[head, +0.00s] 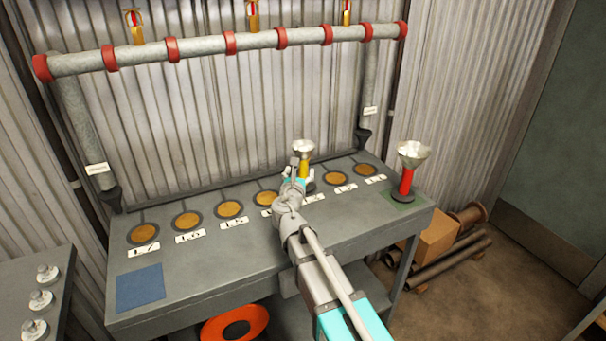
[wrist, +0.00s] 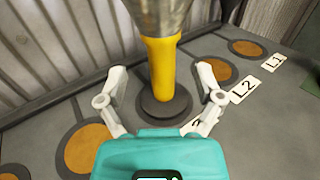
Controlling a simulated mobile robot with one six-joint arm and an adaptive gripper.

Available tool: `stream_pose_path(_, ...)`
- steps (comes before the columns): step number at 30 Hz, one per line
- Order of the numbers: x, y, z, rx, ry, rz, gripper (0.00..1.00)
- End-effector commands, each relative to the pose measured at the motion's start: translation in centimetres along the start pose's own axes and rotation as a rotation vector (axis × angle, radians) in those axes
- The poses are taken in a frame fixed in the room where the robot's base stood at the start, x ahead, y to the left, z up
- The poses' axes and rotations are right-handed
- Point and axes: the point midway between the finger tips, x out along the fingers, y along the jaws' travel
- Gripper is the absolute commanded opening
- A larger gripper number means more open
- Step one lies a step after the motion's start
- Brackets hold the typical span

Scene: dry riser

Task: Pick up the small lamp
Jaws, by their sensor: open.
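A lamp with a yellow stem, a silver cone-shaped head and a round dark base (head: 303,148) stands upright on the grey bench, toward the back right of its row of discs. In the wrist view the yellow lamp (wrist: 161,70) fills the middle, with its top cut off. My gripper (head: 299,176) is open at this lamp, partly covering its lower part in the head view. In the wrist view one finger is on each side of the stem, with gaps visible. A second lamp, with a red stem and a wider-looking head (head: 407,172), stands on a green square at the bench's right end.
The bench (head: 205,275) carries labelled orange discs (head: 187,220) and a blue square (head: 140,287). A grey pipe with red bands (head: 205,46) spans above the back. A second table with several small fittings (head: 40,300) is at left. A box (head: 432,238) and pipes lie right.

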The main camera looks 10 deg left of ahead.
Motion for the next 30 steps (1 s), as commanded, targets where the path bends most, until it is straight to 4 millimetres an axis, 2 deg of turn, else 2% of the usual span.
stream_pose_path(8,0.3,0.0,0.0,0.000,0.000,-0.001,0.85)
stream_pose_path(21,4.7,0.0,0.1,0.000,0.000,-0.001,0.85)
stream_pose_path(30,5.2,-0.1,0.1,0.000,0.000,-0.001,0.85)
